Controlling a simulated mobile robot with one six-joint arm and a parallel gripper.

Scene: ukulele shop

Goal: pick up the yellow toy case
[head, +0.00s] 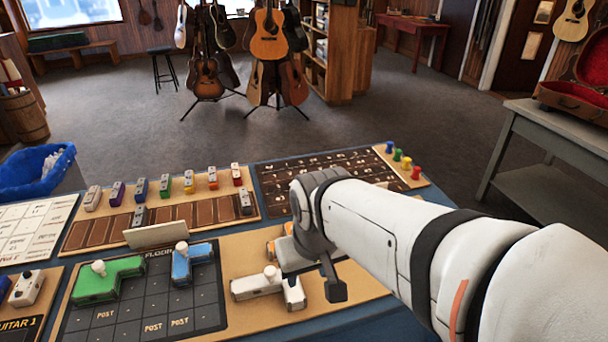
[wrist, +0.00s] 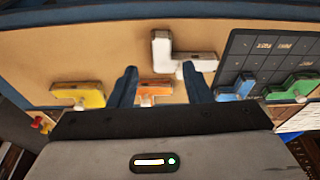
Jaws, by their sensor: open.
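The yellow toy case (wrist: 80,95) is a stepped block lying on the tan board at the left of the wrist view. It is outside my fingers, left of the left one. In the head view my arm seems to hide it. My gripper (wrist: 158,82) is open and empty, with both dark fingers apart. An orange piece (wrist: 155,92) shows between the fingers, and a white L-shaped piece (wrist: 178,50) lies above it. In the head view my gripper (head: 334,288) is over the board, right beside the white piece (head: 268,285).
Left of the white piece are a blue piece (head: 193,262) and a green piece (head: 108,278) on a dark grid. Several small coloured blocks stand behind, including a small yellow one (head: 189,182). Colored pegs (head: 404,160) stand at the back right. A blue bin (head: 38,172) is left.

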